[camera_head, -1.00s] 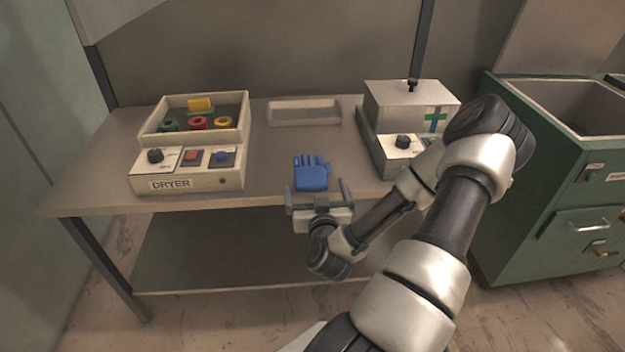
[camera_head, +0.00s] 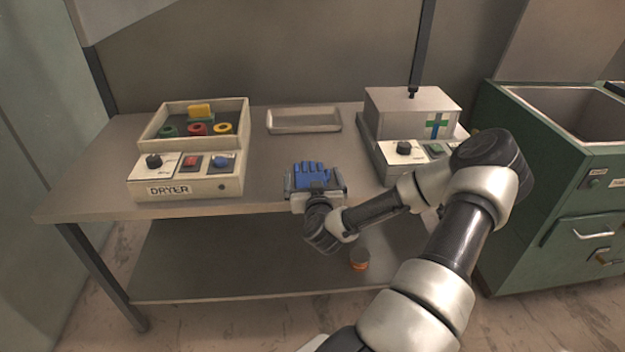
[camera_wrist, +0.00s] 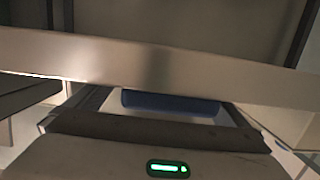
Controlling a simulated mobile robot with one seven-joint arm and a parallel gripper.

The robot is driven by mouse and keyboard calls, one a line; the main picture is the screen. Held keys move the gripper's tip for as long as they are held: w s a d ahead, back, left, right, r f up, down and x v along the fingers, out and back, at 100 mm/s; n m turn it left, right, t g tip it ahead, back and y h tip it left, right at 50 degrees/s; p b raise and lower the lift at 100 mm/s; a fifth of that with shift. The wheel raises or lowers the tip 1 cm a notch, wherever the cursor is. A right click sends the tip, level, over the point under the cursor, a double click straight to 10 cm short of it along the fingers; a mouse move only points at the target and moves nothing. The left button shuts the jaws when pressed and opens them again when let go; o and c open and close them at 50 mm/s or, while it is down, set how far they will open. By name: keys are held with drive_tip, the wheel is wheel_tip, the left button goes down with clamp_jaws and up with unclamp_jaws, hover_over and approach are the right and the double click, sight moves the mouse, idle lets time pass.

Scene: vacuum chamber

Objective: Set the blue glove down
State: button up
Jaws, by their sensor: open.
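The blue glove (camera_head: 312,172) is at the front edge of the table (camera_head: 265,185), fingers pointing to the back. Whether it rests fully on the tabletop is hard to tell. My gripper (camera_head: 315,186) is at the glove's near end, with its open fingers to the left and right of it; the near part of the glove is hidden. In the wrist view a dark blue strip, apparently the glove (camera_wrist: 172,104), shows just beyond the gripper body.
The dryer (camera_head: 190,187), with coloured rings in its tray, stands left. An empty shallow tray (camera_head: 304,128) lies at the back. A box with a green-blue cross (camera_head: 400,110) stands right. A green cabinet (camera_head: 540,200) is farther right. The tabletop between dryer and box is mostly clear.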

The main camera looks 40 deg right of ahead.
drive_tip(key=c, duration=1.1)
